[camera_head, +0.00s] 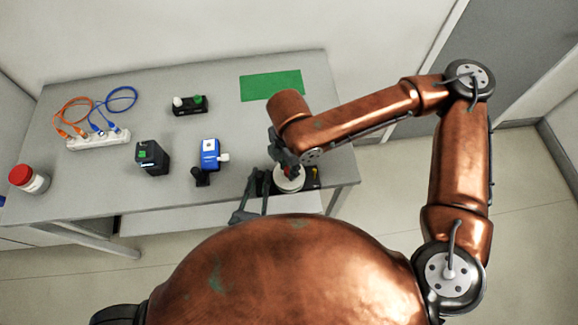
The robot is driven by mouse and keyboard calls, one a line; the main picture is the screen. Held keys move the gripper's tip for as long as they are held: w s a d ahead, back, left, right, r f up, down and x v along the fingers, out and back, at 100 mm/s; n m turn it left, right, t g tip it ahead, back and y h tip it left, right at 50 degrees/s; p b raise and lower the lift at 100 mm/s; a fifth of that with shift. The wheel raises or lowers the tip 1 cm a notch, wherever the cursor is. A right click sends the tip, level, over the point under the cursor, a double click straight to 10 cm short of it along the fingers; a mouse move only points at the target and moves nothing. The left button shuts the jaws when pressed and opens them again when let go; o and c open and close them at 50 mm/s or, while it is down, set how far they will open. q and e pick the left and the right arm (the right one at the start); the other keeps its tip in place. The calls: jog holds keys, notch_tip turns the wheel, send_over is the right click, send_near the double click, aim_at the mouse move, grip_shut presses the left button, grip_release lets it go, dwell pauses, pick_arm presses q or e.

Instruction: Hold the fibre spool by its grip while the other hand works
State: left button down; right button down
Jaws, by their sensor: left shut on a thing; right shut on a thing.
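The fibre spool, seemingly the round white piece (289,180) with some red at its left side, is at the front right edge of the table. My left gripper (259,182) comes up from below at the table's front edge, its dark fingers close against the spool's left side. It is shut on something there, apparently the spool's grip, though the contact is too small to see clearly. My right gripper (287,165) reaches down from above, right over the spool. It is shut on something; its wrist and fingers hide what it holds.
A dark base (312,178) with a yellow spot lies right of the spool. A blue device (210,154), black box (152,157), black holder (189,105), power strip (98,140) with orange and blue cables, red-lidded jar (29,179) and green mat (271,85) occupy the table (230,115).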

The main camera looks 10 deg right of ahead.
jog(key=m, duration=0.5)
jog(key=shift+m, duration=0.3)
jog(key=m, duration=0.6)
jog(key=shift+w, duration=0.1)
jog(key=m, duration=0.5)
jog(key=shift+d+m, duration=0.1)
jog(key=shift+m, duration=0.3)
jog(key=m, duration=0.6)
jog(key=shift+w, duration=0.1)
jog(key=c, duration=1.7)
grip_release()
jog(key=shift+o, duration=0.2)
jog(key=shift+r, duration=0.1)
